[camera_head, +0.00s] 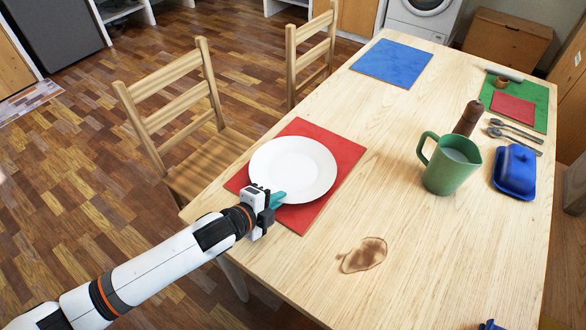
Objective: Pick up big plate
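A big white round plate (293,169) lies flat on a red placemat (338,147) at the left side of the wooden table. My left gripper (277,199) is at the plate's near-left rim, with its teal fingers low over the placemat. The fingertips overlap the rim area in the view; I cannot tell whether they touch the plate or how far apart they are.
A green jug (451,165), brown pepper mill (467,118) and blue butter dish (515,171) stand right of the plate. A brown stain (362,255) marks the bare near table (420,270). Wooden chairs (180,112) line the left edge. A blue placemat (392,62) lies farther back.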

